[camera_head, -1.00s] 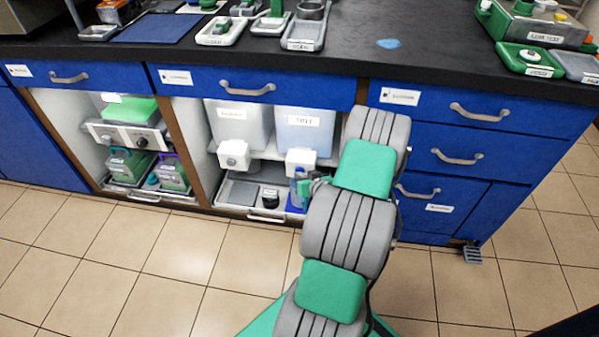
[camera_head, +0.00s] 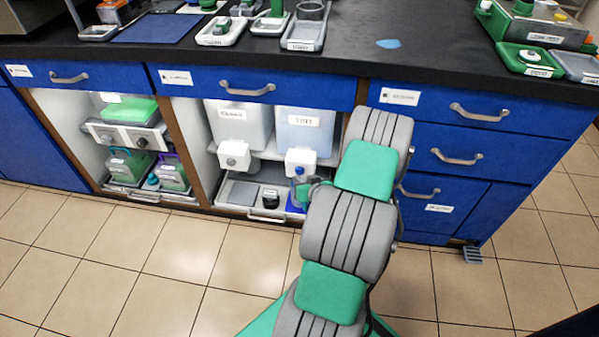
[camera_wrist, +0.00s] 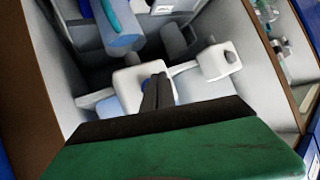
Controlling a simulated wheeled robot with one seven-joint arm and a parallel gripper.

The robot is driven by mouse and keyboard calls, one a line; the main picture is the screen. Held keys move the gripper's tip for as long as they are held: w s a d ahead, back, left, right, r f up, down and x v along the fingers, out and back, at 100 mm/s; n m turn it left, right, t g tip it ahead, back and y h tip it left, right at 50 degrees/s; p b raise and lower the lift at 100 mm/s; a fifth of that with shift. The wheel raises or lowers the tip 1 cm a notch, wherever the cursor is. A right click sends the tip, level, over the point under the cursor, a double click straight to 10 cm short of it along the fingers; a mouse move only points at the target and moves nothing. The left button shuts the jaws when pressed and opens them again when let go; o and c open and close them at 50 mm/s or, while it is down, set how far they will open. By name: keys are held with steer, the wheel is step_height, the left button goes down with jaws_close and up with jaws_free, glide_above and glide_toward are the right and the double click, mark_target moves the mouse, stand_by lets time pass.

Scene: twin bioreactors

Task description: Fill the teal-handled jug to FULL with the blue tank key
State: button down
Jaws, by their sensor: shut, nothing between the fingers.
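In the wrist view, my gripper (camera_wrist: 157,92) has its dark fingers together and empty, against or just in front of a white tap block (camera_wrist: 128,80). I cannot tell whether they touch it. A pale blue see-through jug (camera_wrist: 121,42) with a teal handle (camera_wrist: 117,14) lies beyond, at the top left of that view. In the head view, the right tank (camera_head: 303,135) stands in the open cabinet bay above its white tap block (camera_head: 300,158). The jug under it is partly hidden by my arm, so its fill level is unreadable. The blue key is not clear.
A second tank (camera_head: 238,128) with its own tap block (camera_head: 233,155) stands to the left. A grey scale-like pad (camera_head: 242,193) and a dark round jar (camera_head: 270,197) sit on the tray below. Brown cabinet walls (camera_head: 190,150) flank the bay.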

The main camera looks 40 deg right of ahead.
steer(key=shift+s+a, duration=0.75)
steer(key=shift+a, duration=0.25)
steer(key=shift+s+a, duration=0.75)
steer(key=shift+a, duration=0.25)
